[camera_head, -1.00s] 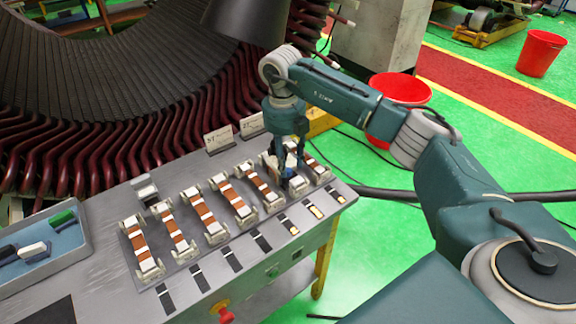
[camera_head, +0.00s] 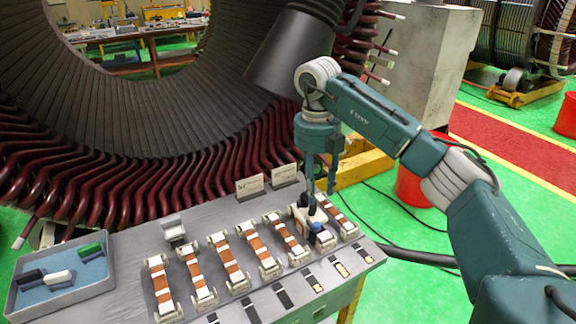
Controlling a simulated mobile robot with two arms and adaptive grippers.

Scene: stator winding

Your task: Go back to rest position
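My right gripper (camera_head: 320,191) points down above the right end of the workbench (camera_head: 130,255). Its two dark fingers are apart, with nothing visible between them. The fingertips are just over a holder (camera_head: 319,237) with white, blue and dark parts, and partly cover it. I cannot tell whether they touch it. My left gripper is not in view.
Several copper-and-white coil pieces (camera_head: 229,261) lie in a row on the bench. A tray (camera_head: 22,305) with green, white and black blocks is at left. The big stator (camera_head: 140,90) stands behind. A dark cone-shaped thing (camera_head: 290,50) hangs near my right arm.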

